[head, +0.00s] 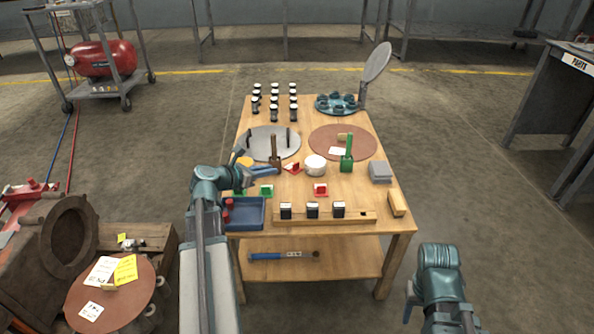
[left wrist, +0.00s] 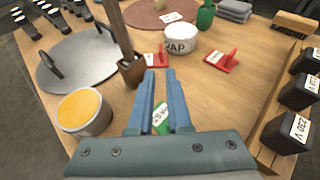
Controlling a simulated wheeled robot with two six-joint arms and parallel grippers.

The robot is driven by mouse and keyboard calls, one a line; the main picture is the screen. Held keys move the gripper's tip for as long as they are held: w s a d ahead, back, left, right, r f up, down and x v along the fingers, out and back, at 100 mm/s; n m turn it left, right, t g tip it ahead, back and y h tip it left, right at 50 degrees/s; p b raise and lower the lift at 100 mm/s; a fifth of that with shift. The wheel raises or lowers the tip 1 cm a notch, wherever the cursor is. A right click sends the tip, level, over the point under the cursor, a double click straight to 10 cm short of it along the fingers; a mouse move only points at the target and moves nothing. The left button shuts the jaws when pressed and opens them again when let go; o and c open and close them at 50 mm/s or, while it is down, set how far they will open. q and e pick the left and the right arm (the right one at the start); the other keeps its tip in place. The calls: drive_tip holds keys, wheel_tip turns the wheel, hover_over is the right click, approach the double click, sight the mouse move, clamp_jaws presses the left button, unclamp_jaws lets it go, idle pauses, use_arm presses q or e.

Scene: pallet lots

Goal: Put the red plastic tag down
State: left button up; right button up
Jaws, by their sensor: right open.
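A red plastic tag (head: 292,167) with a white label stands on the wooden table. In the left wrist view the red tag (left wrist: 155,59) sits just beyond the fingertips, its thin fin upright. My left gripper (head: 276,170) is low over the table beside it. In the left wrist view the left gripper (left wrist: 160,73) has a clear gap between its fingers, with nothing held. My right gripper (head: 438,316) is open and empty, off the table's front right.
A brown wooden holder (left wrist: 131,70) and a white round tub (head: 315,164) flank the tag. A yellow-topped tin (left wrist: 85,112) and green tags (head: 267,190) are close by. A blue bin (head: 246,213) and a rack with black blocks (head: 325,217) line the front edge.

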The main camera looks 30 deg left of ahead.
sight(293, 172)
use_arm(q)
drive_tip(key=b+x, duration=0.2)
drive_tip(key=x, duration=0.5)
drive_tip(key=shift+r, duration=0.1)
drive_tip(key=b+x, duration=0.2)
drive_tip(key=x, duration=0.3)
drive_tip(key=shift+w, duration=0.1)
clamp_jaws()
